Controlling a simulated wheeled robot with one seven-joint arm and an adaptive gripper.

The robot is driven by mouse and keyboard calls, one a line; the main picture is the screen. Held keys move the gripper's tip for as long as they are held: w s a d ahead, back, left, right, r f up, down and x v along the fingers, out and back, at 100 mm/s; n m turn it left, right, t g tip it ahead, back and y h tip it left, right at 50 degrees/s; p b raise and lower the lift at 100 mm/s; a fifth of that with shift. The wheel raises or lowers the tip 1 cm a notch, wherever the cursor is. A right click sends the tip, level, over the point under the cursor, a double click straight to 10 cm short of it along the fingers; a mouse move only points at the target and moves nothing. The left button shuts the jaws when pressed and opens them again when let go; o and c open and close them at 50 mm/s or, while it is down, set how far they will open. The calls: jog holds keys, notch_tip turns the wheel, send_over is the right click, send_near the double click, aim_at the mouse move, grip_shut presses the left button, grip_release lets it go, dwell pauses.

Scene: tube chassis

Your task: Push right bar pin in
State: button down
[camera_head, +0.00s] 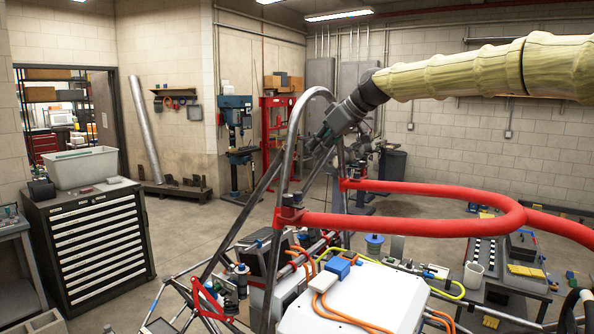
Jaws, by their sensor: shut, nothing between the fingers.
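A red U-shaped bar (415,224) joins the dark metal hoop of the tube chassis (276,235) at two brackets. The nearer bracket (290,212) is dark with a red collar, at the lower left end of the bar. The farther bracket (344,183) is at the bar's other end, to the right, and looks small. I cannot make out a separate pin at either one. My gripper (312,158) is shut and empty. In the picture it overlaps the upper hoop, above both brackets and apart from them. Its fingertips are dark and hard to make out.
A white box with orange cables (360,300) fills the chassis below the bar. A black drawer cabinet (92,245) stands at the left, with a grey bin (80,167) on top. A low parts table (500,285) is at the right. Open floor lies behind.

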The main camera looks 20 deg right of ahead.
jog(key=p, duration=0.6)
send_over(300, 193)
jog(key=w, duration=0.3)
jog(key=f, duration=0.8)
jog(key=shift+s+a, duration=0.15)
jog(key=shift+s, duration=0.05)
jog(key=shift+f, duration=0.25)
jog(key=shift+s+d+f+p, duration=0.2)
jog(key=shift+s+f+p, duration=0.3)
jog(key=shift+f, duration=0.3)
jog(key=shift+s+f, duration=0.1)
jog(key=shift+s, duration=0.1)
jog(key=shift+s+f+b, duration=0.4)
jog(key=shift+s+b, duration=0.3)
jog(key=shift+b, duration=0.1)
jog(key=shift+w+a+f+b, duration=0.1)
jog(key=shift+w+f+b, duration=0.15)
jog(key=shift+f+b, duration=0.55)
jog(key=shift+w+f, duration=0.15)
jog(key=shift+f, duration=0.3)
jog(key=shift+s+p, duration=0.2)
jog(key=shift+p, duration=0.1)
